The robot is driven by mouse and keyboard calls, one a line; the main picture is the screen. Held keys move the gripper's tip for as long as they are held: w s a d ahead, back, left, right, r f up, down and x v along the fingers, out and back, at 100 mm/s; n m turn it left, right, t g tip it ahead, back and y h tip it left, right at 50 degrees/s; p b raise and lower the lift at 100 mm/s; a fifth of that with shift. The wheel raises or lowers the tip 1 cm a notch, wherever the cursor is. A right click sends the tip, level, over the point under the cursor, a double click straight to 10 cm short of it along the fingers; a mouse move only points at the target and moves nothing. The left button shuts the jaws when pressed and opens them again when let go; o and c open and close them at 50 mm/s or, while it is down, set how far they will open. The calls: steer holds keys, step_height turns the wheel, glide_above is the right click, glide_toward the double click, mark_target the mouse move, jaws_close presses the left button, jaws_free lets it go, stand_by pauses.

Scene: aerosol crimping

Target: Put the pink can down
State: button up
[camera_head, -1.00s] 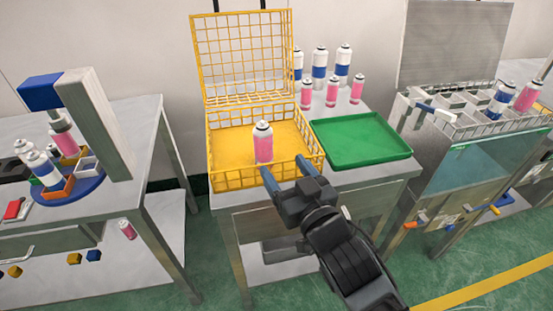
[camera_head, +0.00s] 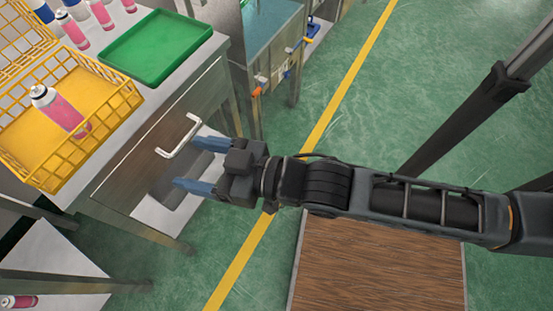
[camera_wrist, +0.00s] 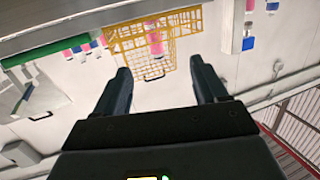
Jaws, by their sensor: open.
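The pink can (camera_head: 58,108), with a white top, stands inside the yellow wire basket (camera_head: 110,95) at the left of the head view. It also shows in the wrist view (camera_wrist: 155,42), beyond my fingers and apart from them. My gripper (camera_head: 190,165) is open and empty, in front of the table's drawer and to the right of and nearer than the basket. In the wrist view both dark fingers (camera_wrist: 160,85) are spread with nothing between them.
A green tray (camera_head: 157,47) lies on the table right of the basket. The drawer handle (camera_head: 181,137) sticks out close to my gripper. A wooden-topped surface (camera_head: 380,262) lies below my arm.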

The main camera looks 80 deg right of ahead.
steer(key=s+r+g, duration=0.1)
steer(key=s+r, duration=0.3)
steer(key=s, duration=1.3)
steer(key=shift+d+r+n+g+y, duration=0.2)
steer(key=shift+d+n+g+y, duration=0.05)
steer(key=shift+n+g+y, duration=0.15)
